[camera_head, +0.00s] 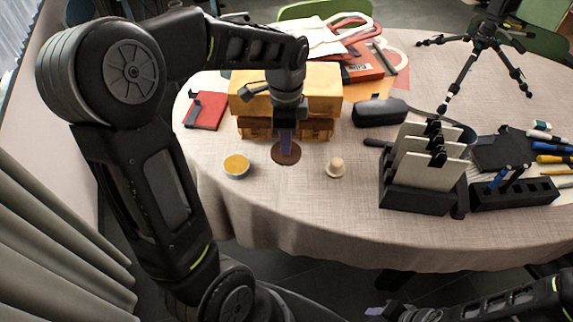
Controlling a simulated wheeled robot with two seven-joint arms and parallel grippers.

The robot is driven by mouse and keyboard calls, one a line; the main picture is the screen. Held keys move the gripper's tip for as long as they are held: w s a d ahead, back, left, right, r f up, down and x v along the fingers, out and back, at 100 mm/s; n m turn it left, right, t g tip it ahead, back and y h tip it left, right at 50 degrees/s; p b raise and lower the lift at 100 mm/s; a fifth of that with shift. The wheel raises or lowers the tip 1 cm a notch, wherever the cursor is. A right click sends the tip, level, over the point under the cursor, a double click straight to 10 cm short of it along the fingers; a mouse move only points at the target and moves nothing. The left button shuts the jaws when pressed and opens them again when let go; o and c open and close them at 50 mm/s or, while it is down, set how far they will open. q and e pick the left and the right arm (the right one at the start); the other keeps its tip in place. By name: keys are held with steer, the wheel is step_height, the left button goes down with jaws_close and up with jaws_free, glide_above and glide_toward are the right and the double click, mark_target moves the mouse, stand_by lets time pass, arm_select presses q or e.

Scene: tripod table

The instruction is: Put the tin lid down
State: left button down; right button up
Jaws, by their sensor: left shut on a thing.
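The tin lid, a round brown disc (286,156), is at the fingertips of my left gripper (286,143), which points down and is shut on it. The lid lies flat, over or on the cloth in front of the yellow box; I cannot tell if it touches the table. An open round tin (237,165) with yellow-orange contents stands to its left, apart from it. My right gripper (377,311) shows only partly at the bottom edge, below the table; its opening cannot be made out.
A small cream knob-like object (335,168) stands right of the lid. A yellow box (314,88) is just behind. A black rack with pale plates (420,195), a dark case (380,112) and a tripod (483,45) are further right. The cloth in front is clear.

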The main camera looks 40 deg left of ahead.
arm_select(q)
step_height(320, 180, down, 4)
steer(key=shift+f, duration=0.2)
steer(key=shift+f, duration=1.85)
steer(key=shift+f, duration=0.15)
steer(key=c, duration=1.3)
jaws_free()
